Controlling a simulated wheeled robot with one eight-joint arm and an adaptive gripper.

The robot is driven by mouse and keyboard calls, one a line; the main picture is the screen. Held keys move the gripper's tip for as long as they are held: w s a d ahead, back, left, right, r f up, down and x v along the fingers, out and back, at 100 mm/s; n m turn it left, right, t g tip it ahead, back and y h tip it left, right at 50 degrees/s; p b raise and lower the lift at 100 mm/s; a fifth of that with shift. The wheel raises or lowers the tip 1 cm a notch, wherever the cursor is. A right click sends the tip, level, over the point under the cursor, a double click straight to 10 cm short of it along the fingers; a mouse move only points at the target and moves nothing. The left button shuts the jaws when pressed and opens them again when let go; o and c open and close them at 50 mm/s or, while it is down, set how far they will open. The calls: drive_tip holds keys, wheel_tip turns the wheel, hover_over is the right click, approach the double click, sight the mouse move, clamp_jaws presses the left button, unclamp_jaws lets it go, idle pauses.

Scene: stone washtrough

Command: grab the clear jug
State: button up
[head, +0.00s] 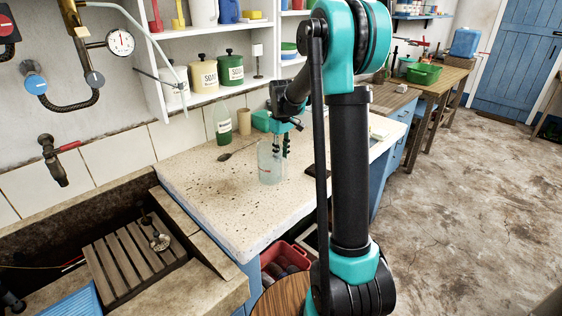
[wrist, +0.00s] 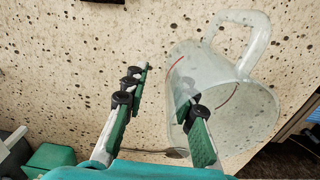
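The clear jug (head: 268,167) stands upright on the speckled stone counter in the head view. In the wrist view the jug (wrist: 235,105) is on the right, with its handle (wrist: 243,18) at the top. My gripper (head: 280,150) points down at the jug's rim from above. The left finger is over bare counter, outside the jug. The right finger overlaps the jug's left wall; I cannot tell whether it is inside the jug or touches it.
A green bottle (head: 222,124), a cardboard tube (head: 244,122) and a dark spoon (head: 236,150) are behind and left of the jug. The stone trough (head: 215,262) is at the front left. The counter (head: 205,195) left of the jug is clear.

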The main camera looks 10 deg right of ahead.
clamp_jaws()
